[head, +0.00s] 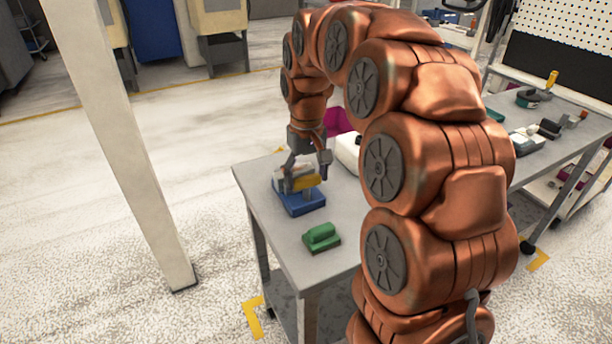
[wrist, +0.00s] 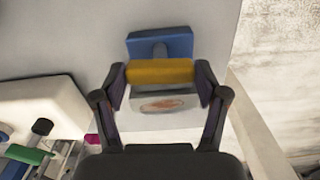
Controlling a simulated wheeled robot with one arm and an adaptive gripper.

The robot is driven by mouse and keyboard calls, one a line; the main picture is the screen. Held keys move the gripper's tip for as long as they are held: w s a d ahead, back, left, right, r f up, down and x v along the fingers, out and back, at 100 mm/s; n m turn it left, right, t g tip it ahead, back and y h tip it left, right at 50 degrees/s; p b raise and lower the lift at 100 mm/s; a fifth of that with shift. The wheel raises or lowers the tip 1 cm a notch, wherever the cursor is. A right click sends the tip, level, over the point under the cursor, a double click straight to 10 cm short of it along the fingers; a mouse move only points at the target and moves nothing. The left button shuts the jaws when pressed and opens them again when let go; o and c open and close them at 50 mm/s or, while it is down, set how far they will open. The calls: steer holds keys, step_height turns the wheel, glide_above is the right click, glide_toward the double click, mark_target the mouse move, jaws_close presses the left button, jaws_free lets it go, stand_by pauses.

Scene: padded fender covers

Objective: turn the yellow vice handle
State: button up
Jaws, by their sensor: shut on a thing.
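The yellow vice handle (wrist: 160,71) lies crosswise between my fingers in the wrist view. In the head view the handle (head: 305,182) shows above a blue vice base (head: 300,201) on the grey table. The base also shows beyond the handle in the wrist view (wrist: 175,43). My gripper (wrist: 162,82) is shut on the yellow handle, with one finger at each end of it. In the head view my gripper (head: 305,172) points down at the vice. A pale block with an orange-brown mark (wrist: 160,106) sits just below the handle in the wrist view.
A green block (head: 321,237) lies on the table (head: 275,232) in front of the vice. A white object (head: 348,150) and a magenta one (head: 338,122) are behind, partly hidden by my arm. A second bench (head: 560,145) with tools is at the right.

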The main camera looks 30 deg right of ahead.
mark_target(306, 178)
steer(key=n+p, duration=0.1)
steer(key=n, duration=0.5)
steer(key=n+p, duration=0.1)
steer(key=n, duration=0.5)
steer(key=shift+n+p, duration=0.4)
stand_by(0.3)
steer(key=o, duration=1.2)
steer(key=shift+c, duration=0.2)
step_height(306, 178, up, 12)
stand_by(0.4)
